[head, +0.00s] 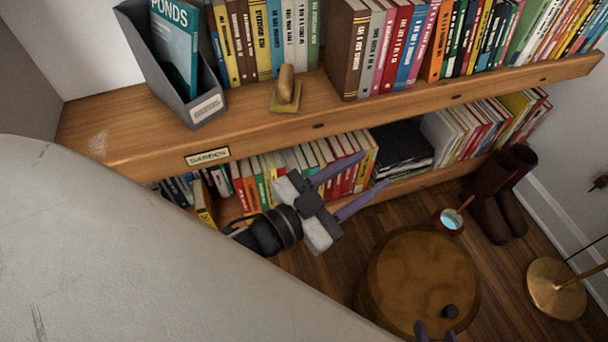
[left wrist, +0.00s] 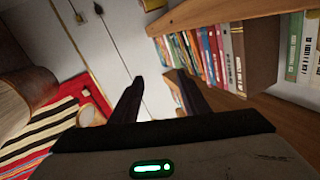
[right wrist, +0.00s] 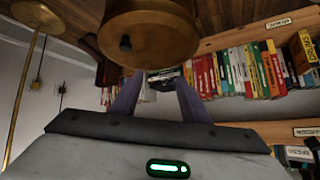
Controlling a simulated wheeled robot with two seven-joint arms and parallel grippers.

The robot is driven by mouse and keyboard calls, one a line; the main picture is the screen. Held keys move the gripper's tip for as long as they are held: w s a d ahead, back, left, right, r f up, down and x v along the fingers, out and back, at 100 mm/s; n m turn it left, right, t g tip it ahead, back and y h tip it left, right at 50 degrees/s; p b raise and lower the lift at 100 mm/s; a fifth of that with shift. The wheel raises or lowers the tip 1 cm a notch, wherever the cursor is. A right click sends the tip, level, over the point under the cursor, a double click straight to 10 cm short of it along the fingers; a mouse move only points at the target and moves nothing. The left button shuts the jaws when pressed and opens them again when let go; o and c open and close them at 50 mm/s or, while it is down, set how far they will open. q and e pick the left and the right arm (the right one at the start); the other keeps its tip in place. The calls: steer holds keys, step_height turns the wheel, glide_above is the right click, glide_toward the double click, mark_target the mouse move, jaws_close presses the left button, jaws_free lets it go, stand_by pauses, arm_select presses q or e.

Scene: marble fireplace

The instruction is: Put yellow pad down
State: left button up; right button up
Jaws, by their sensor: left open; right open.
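The yellow pad (head: 285,105) lies on the top wooden shelf (head: 240,122), between the grey magazine holder and the row of books. A wooden-handled block (head: 286,82) stands on it and covers its middle. My left gripper (head: 375,169) is open and empty, below and to the right of the pad, in front of the lower books. Its two fingers also show empty in the left wrist view (left wrist: 154,78). My right gripper (head: 435,330) shows only its fingertips at the bottom edge, near the round wooden stool. Its open fingers in the right wrist view (right wrist: 158,78) hold nothing.
A grey magazine holder (head: 172,70) stands left of the pad, with books to the right. The round stool (head: 415,265) carries a small dark knob-like item (head: 450,311). A mug (head: 450,221), brown boots (head: 497,190) and a brass stand (head: 556,290) are at the right.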

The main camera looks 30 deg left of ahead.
arm_select(q)
steer(key=s+a+f+n+g+y, duration=0.2)
steer(key=s+f+n+g, duration=0.15)
steer(key=s+f, duration=0.45)
steer(key=s+a+f+n+g+y, duration=0.2)
steer(key=s+f+g, duration=0.25)
steer(key=f, duration=0.65)
arm_select(e)
step_height(320, 180, up, 8)
steer(key=p, duration=1.2)
steer(key=shift+d+h, duration=0.3)
steer(key=shift+d, duration=0.15)
steer(key=shift+o, duration=0.4)
steer(key=shift+s+d+r+g+p, duration=0.1)
steer(key=shift+s+r+g+p, duration=0.15)
steer(key=shift+p, duration=0.55)
arm_select(q)
step_height(320, 180, up, 8)
steer(key=s+a, duration=0.1)
steer(key=shift+r+m, duration=0.25)
steer(key=shift+m, duration=0.2)
arm_select(e)
steer(key=shift+f, duration=0.1)
arm_select(q)
steer(key=shift+f, duration=0.1)
steer(key=shift+c, duration=0.3)
arm_select(e)
steer(key=shift+f, duration=0.1)
steer(key=shift+c, duration=0.2)
